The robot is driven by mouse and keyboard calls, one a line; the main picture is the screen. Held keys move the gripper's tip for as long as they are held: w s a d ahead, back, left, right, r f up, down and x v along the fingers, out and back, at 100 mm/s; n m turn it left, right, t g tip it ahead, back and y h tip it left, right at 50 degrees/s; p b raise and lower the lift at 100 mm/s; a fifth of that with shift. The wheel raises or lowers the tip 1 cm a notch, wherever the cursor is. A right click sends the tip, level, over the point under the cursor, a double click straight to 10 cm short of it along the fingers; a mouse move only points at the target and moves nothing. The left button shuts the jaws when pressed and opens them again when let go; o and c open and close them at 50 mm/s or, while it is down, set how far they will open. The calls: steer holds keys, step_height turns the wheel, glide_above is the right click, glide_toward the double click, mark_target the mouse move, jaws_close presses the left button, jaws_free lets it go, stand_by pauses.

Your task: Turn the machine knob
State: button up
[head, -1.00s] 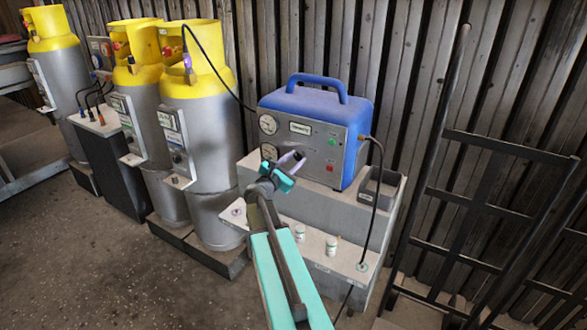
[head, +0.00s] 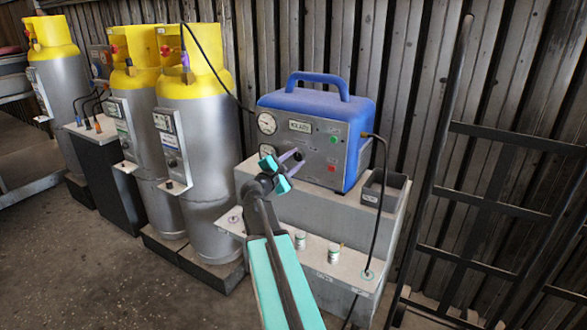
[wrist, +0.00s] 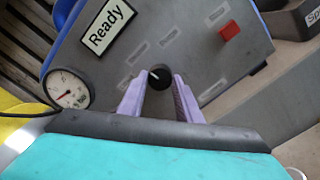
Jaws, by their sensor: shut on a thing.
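The blue machine (head: 315,95) with a grey front panel stands on a grey stepped stand. Its black knob (wrist: 159,77) shows in the wrist view on the panel, with a white pointer line tilted to the upper left. My gripper (wrist: 158,88) has its two purple fingers on either side of the knob, shut on it. In the head view my gripper (head: 292,160) reaches the lower panel and hides the knob. A "Ready" display (wrist: 108,27) and a round gauge (wrist: 70,90) are left of the knob in the wrist view. A red button (wrist: 230,32) is to its right.
Yellow-topped gas cylinders (head: 197,110) stand left of the machine. A black hose (head: 381,200) runs down its right side, by a small dark bin (head: 385,192). Small jars (head: 333,253) stand on the lower step. A dark metal rack (head: 470,190) stands at right.

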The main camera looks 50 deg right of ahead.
steer(key=shift+s+d+r+m+b, duration=0.1)
steer(key=shift+d+m+b, duration=0.05)
steer(key=shift+m+b, duration=0.6)
steer(key=o, duration=1)
steer(key=shift+o, duration=0.2)
steer(key=v, duration=1.4)
steer(key=shift+b, duration=0.45)
